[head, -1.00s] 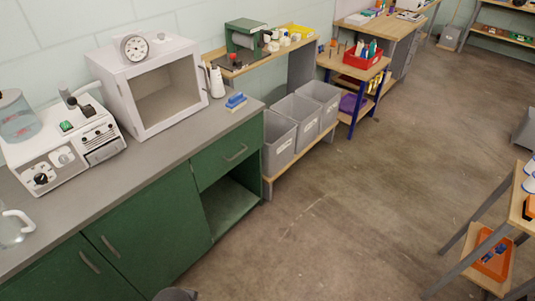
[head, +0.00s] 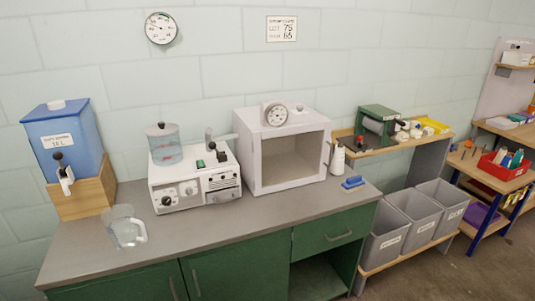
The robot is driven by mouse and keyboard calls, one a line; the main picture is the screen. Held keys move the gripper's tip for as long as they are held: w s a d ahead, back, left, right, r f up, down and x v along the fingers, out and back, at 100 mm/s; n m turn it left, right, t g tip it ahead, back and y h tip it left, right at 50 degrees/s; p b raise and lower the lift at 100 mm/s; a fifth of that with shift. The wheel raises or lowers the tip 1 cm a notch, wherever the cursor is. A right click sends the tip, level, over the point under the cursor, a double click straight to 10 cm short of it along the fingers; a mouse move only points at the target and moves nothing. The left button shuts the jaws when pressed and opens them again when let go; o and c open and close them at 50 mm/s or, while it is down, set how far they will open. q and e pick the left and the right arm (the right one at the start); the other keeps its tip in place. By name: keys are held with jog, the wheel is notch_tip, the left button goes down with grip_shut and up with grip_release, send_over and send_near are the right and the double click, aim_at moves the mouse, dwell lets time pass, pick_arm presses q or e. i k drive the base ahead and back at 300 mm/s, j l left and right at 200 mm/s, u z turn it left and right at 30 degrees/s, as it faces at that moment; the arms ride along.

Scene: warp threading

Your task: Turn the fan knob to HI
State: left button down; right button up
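A white benchtop machine (head: 202,194) stands on the grey counter, with a clear lidded jar (head: 165,146) on top at its left. Its front has a dark knob (head: 167,201) at the left, a pale round dial (head: 190,191) beside it, and a slotted panel (head: 223,181) at the right. The markings are too small to read, so I cannot tell which knob is the fan knob or where it points. A green switch (head: 200,164) shows on its top. Neither of my grippers is in view.
The counter (head: 270,215) also holds a blue water tank (head: 65,140) on a wooden stand, a clear jug (head: 123,226), a white open-front cabinet (head: 240,155), a white bottle (head: 338,158) and a blue brush (head: 352,182). Green cupboards (head: 238,268) are below. Grey bins (head: 412,215) stand right.

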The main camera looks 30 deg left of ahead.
aim_at(189, 191)
jog(key=u, duration=1.5)
